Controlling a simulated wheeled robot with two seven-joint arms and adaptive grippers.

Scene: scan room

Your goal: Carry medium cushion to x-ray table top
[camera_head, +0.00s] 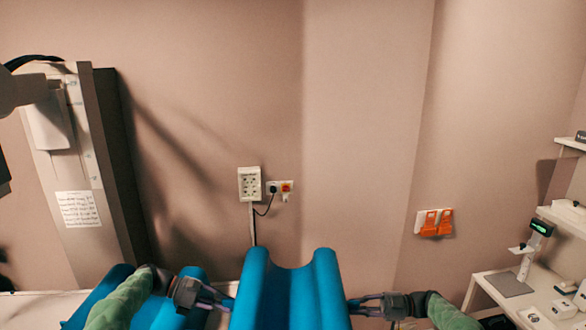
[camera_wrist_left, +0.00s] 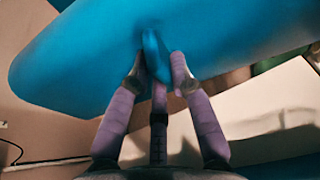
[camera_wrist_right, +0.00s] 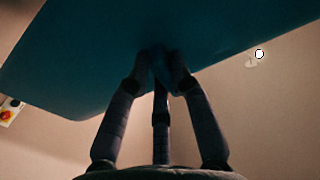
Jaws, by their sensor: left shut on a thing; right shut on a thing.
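The blue cushion (camera_head: 290,292), with raised sides and a hollow along its middle, is held at the bottom centre of the head view. My left gripper (camera_head: 231,302) is shut on its left side, and my right gripper (camera_head: 351,306) on its right side. In the left wrist view the cushion (camera_wrist_left: 220,40) fills the top, with the fingers (camera_wrist_left: 158,68) pinching a blue part of it. In the right wrist view the fingers (camera_wrist_right: 160,62) meet the dark blue underside of the cushion (camera_wrist_right: 80,70). I cannot make out the x-ray table top for certain.
Another blue padded piece (camera_head: 112,282) lies behind my left arm on a pale surface (camera_head: 35,306). A tall wall unit (camera_head: 85,165) stands at the left. Sockets (camera_head: 250,184) and an orange holder (camera_head: 434,223) are on the wall. A desk (camera_head: 505,292) with devices stands at the right.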

